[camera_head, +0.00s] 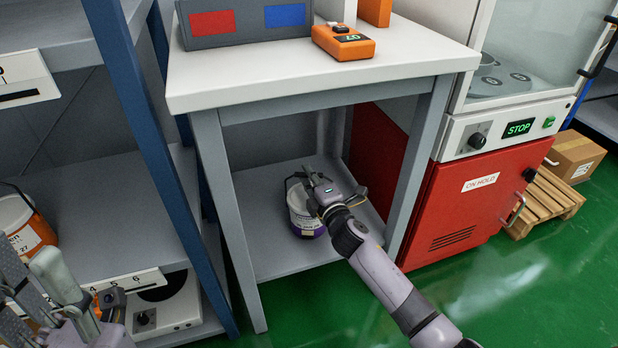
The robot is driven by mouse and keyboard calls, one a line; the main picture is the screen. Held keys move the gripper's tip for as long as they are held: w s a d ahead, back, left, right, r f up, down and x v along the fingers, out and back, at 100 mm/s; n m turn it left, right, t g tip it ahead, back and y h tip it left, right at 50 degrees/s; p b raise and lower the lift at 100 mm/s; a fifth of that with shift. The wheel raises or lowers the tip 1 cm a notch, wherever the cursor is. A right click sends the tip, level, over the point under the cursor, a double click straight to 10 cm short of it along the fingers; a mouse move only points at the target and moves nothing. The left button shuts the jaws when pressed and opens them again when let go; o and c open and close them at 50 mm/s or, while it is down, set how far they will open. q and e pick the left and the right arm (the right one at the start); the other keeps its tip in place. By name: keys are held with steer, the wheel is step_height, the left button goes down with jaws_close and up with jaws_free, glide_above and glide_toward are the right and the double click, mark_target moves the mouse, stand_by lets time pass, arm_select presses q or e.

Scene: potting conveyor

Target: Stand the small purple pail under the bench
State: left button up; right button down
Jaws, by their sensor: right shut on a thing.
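The small pail (303,216) is white with a purple band at its base and a dark handle. It is upright under the white-topped bench (410,50), at the bench's lower shelf (265,245). I cannot tell for sure whether its bottom touches the shelf. My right gripper (314,183) reaches in from the front right and is shut on the pail near its rim, hiding part of its top and right side. My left gripper (30,266) is at the lower left corner with its fingers apart, empty, away from the pail.
Bench legs (418,160) stand on either side of the opening. A blue-framed rack (140,130) is close on the left, holding an orange and white bucket (22,236). A red cabinet (465,205) is on the right. An orange device (343,42) lies on the bench top. The lower shelf has free room.

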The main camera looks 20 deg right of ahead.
steer(key=shift+r, duration=0.2)
steer(key=c, duration=2.1)
jaws_free()
steer(key=shift+f, duration=0.25)
steer(key=o, duration=0.4)
steer(key=shift+o, duration=0.2)
steer(key=shift+s+r, duration=0.1)
steer(key=shift+r, duration=0.1)
